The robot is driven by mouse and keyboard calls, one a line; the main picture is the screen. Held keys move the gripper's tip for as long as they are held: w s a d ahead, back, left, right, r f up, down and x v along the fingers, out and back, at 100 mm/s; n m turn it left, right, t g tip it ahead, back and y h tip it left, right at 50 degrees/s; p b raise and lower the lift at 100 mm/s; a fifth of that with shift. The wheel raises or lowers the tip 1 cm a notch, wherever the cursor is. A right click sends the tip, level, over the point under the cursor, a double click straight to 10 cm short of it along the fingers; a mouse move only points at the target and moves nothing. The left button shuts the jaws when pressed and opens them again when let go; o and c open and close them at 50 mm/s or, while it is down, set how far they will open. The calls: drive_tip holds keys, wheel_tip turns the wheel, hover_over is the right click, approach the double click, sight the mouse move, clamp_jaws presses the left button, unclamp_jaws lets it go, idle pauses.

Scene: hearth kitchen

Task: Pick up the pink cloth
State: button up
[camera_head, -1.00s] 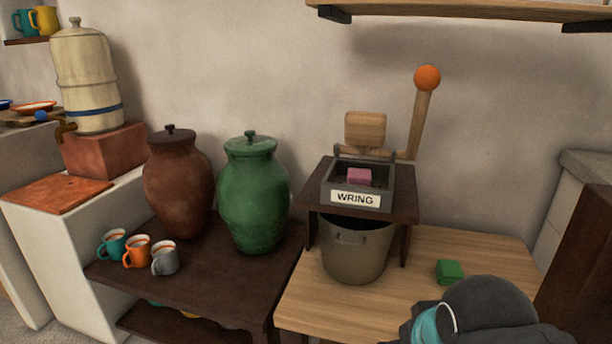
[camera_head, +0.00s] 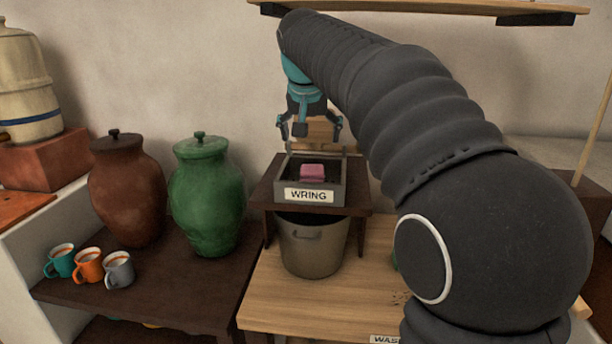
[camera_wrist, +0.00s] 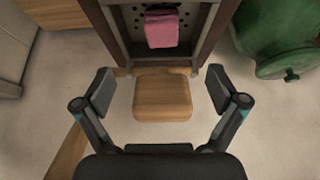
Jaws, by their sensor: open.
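The pink cloth (camera_head: 312,172) is a small folded block lying in the grey open tray (camera_head: 338,190) labelled WRING, on a dark wooden stand. In the wrist view the cloth (camera_wrist: 161,30) lies at the top, on a floor with dark holes. My gripper (camera_head: 310,130) is open and empty, above and behind the tray in the head view. In the wrist view my gripper (camera_wrist: 159,95) has its fingers spread either side of a wooden block (camera_wrist: 162,97), apart from the cloth.
A metal bucket (camera_head: 312,248) stands under the tray. A green jar (camera_head: 207,205), a brown jar (camera_head: 127,190) and several mugs (camera_head: 88,266) stand on the dark table at left. A wooden shelf (camera_head: 420,8) hangs above. My arm hides much of the right side.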

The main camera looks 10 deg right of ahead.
sight(312, 169)
drive_tip(key=x, duration=0.9)
drive_tip(key=w+b+x, duration=0.1)
drive_tip(key=x, duration=0.4)
drive_tip(key=shift+w+r, duration=0.1)
drive_tip(key=shift+r, duration=0.2)
drive_tip(key=c, duration=1.3)
